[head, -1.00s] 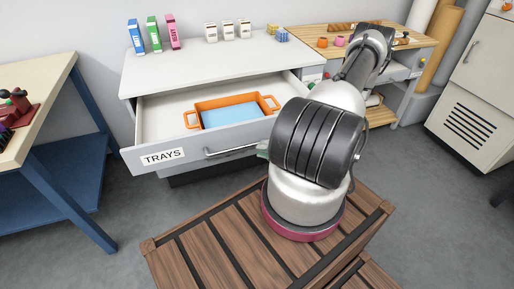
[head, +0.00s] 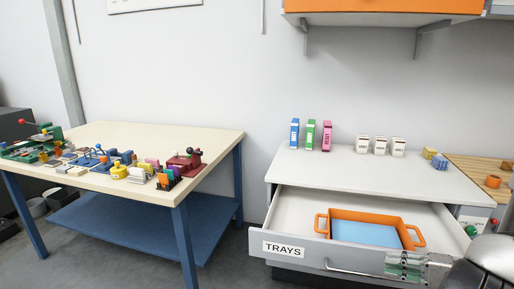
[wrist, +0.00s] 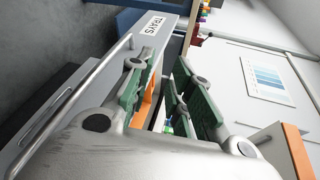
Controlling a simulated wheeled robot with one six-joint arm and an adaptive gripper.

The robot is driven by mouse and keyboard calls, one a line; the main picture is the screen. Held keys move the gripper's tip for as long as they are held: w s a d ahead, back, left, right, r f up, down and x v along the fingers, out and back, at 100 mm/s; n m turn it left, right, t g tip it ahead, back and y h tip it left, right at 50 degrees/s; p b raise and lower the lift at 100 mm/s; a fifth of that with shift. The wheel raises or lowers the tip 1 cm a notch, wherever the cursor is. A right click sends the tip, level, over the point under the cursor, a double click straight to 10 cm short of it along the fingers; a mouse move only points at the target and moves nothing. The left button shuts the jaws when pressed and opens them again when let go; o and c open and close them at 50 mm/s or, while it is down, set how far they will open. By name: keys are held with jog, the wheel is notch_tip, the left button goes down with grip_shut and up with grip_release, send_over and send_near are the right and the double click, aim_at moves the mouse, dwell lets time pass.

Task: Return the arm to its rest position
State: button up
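My gripper (head: 405,266) is at the lower right of the head view, in front of the open drawer's face near the right part of the handle. In the wrist view its green-padded fingers (wrist: 164,82) stand apart with nothing held between them. Part of my arm shows at the lower right corner of the head view; the rest is out of frame. The drawer (head: 284,248), labelled TRAYS, is pulled out and holds an orange tray (head: 321,222) with two handles and a blue inside. I cannot tell whether the gripper touches the drawer front.
The drawer's bar handle (head: 350,271) sticks out in front; it also shows in the wrist view (wrist: 70,100). Boxes and white packets stand on the cabinet top (head: 330,165). A workbench (head: 140,135) with several small items is at left. Floor shows between bench and cabinet.

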jog(key=s+a+r+n+g+h, duration=0.1)
jog(key=s+r+n+h, duration=0.2)
jog(key=r, duration=0.7)
jog(key=s+a+r+n+g+h, duration=0.1)
jog(key=s+r+h, duration=0.3)
jog(key=r, duration=0.6)
jog(key=s+a+r+n+g+h, duration=0.2)
jog(key=s+r+n+h, duration=0.2)
jog(key=r, duration=0.6)
jog(key=shift+r+n+h, duration=0.3)
jog(key=shift+h, duration=0.4)
